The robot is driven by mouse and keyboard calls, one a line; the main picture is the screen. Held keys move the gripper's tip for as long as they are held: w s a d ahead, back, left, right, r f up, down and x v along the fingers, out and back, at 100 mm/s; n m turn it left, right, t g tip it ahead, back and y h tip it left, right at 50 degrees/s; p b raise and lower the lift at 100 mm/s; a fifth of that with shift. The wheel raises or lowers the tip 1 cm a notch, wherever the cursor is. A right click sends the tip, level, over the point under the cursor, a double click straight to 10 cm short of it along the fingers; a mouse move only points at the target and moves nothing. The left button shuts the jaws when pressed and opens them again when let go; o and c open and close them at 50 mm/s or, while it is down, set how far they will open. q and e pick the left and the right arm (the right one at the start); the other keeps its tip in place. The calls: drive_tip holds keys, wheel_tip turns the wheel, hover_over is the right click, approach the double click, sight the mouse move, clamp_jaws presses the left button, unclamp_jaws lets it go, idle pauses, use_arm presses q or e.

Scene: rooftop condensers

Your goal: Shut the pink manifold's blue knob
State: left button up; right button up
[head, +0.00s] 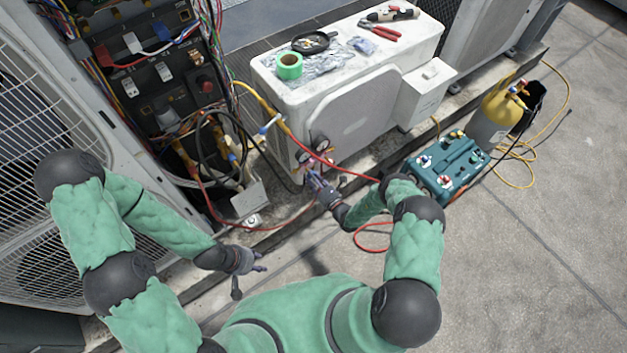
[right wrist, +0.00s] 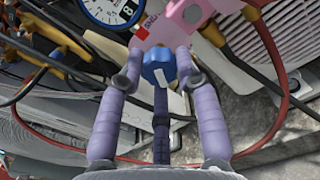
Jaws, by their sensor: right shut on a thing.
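The pink manifold (head: 309,160) with its round gauges sits low at the left front corner of the white condenser unit. In the right wrist view the pink manifold (right wrist: 192,18) is at the top, beside a white-faced gauge (right wrist: 112,8). Its blue knob (right wrist: 157,66) has a white mark and lies between the fingertips. My right gripper (right wrist: 158,68) is shut on the blue knob; in the head view my right gripper (head: 318,184) is at the manifold. My left gripper (head: 252,262) is low at the left, away from the manifold; its fingers look apart with nothing between them.
The white condenser (head: 350,75) carries green tape (head: 289,65) and red pliers (head: 380,31). An open electrical panel (head: 155,75) is at the left. A teal pump case (head: 448,168) and a yellow cylinder (head: 497,112) stand right. Red hoses cross near the manifold.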

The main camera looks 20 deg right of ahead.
drive_tip(key=m+b, duration=0.1)
drive_tip(key=m, duration=0.1)
drive_tip(key=m+b, duration=0.1)
drive_tip(key=shift+f+m, duration=0.3)
drive_tip(key=shift+m, duration=0.1)
clamp_jaws()
drive_tip(key=m+b, duration=0.1)
drive_tip(key=m, duration=0.5)
drive_tip(key=m+b, duration=0.1)
drive_tip(key=m, duration=0.5)
drive_tip(key=a+m+b, duration=0.1)
drive_tip(key=m+b, duration=0.1)
drive_tip(key=m, duration=0.4)
drive_tip(key=shift+s+r, duration=0.25)
drive_tip(key=shift+r, duration=0.05)
drive_tip(key=shift+w+d+r+m, duration=0.1)
drive_tip(key=shift+m, duration=1.75)
drive_tip(key=shift+w+d+r+m, duration=0.1)
drive_tip(key=shift+m, duration=1.75)
drive_tip(key=shift+r, duration=0.1)
drive_tip(key=o, duration=1.1)
unclamp_jaws()
drive_tip(key=shift+d+r, duration=0.1)
